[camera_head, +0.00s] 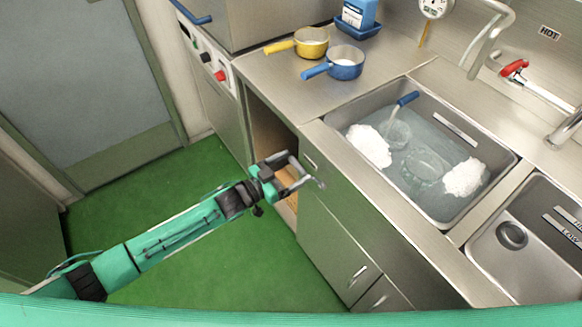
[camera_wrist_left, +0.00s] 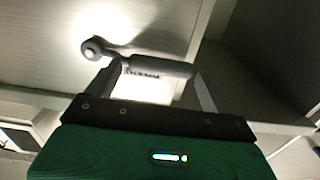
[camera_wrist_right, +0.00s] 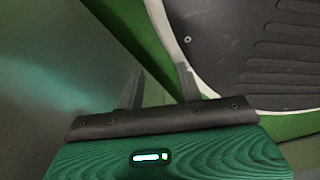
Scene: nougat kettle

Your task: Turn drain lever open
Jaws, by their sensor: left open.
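The drain lever shows in the left wrist view as a grey bar (camera_wrist_left: 160,67) with a round end (camera_wrist_left: 94,48) at its left, in front of a pale panel. A small printed label (camera_wrist_left: 142,74), hard to read, is behind it. My left gripper (camera_head: 297,172) is open at the cabinet front below the sink. Its two fingers are apart, with the bar lying across in front of their tips; I cannot tell whether they touch it. My right gripper (camera_wrist_right: 157,78) is open and empty, seen only in its own wrist view.
The sink basin (camera_head: 365,112) holds water, white lumps and glassware. A second sink (camera_head: 512,234) is at right. A yellow pan (camera_head: 311,42) and a blue pan (camera_head: 346,62) stand on the counter. The cabinet opening (camera_head: 268,135) is beside my left gripper. Green floor (camera_head: 190,165) is clear.

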